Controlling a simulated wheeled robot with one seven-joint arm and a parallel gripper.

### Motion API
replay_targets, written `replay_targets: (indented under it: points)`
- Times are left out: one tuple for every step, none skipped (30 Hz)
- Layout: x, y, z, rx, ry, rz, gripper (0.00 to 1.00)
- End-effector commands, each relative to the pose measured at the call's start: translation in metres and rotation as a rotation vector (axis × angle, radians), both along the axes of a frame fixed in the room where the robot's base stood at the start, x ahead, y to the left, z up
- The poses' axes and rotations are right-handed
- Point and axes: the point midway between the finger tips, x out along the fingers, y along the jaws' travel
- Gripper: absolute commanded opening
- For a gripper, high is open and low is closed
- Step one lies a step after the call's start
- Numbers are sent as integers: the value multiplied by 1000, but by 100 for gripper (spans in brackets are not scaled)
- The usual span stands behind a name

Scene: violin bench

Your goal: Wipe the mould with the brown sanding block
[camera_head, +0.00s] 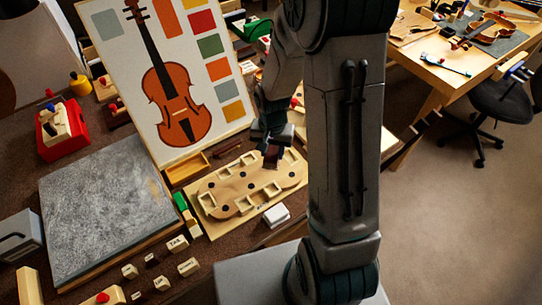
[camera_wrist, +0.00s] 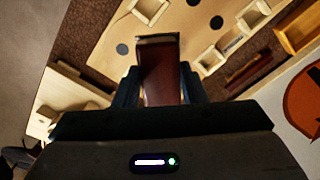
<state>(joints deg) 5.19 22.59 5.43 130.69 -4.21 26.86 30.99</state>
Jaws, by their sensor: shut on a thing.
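The mould (camera_head: 232,188) is a pale wooden violin shape with dark round holes and small raised blocks, lying on a lighter board on the bench. It fills the top of the wrist view (camera_wrist: 165,20). My gripper (camera_head: 272,142) is over the mould's far right end, pointing down. In the wrist view its two dark fingers (camera_wrist: 158,88) are shut on the brown sanding block (camera_wrist: 160,70), a reddish-brown piece with a dark end. The block also shows small in the head view (camera_head: 271,154). I cannot tell whether it touches the mould.
A violin picture board (camera_head: 150,35) stands behind the mould. A grey slab (camera_head: 105,205) lies to the left. A small wooden tray (camera_head: 187,168), a white block (camera_head: 276,215) and several lettered blocks lie near the mould. Another bench (camera_head: 440,75) stands at the right.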

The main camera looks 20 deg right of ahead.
Motion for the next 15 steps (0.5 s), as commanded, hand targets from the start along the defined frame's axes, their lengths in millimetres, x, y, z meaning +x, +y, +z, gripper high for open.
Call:
replay_targets:
  points:
    - [-1, 1, 7, 2, 4, 2, 1]
    - [-2, 1, 9, 1, 5, 2, 1]
    - [-3, 0, 11, 3, 4, 0, 1]
    - [-3, 1, 12, 4, 5, 0, 1]
    - [-4, 1, 13, 4, 5, 0, 1]
    - [-4, 0, 14, 3, 4, 0, 1]
    - [-5, 0, 14, 2, 4, -2, 1]
    - [-6, 0, 15, 2, 4, -2, 1]
    - [-6, -1, 15, 1, 4, -3, 1]
    - [-7, -1, 15, 0, 4, -2, 1]
    - [-7, -1, 15, 0, 4, -3, 1]
    - [-8, -2, 15, -1, 3, -4, 1]
    - [-8, -2, 14, -1, 2, -4, 1]
    - [-8, -2, 13, -3, 1, -5, 1]
    - [-8, -2, 12, -3, 1, -5, 1]
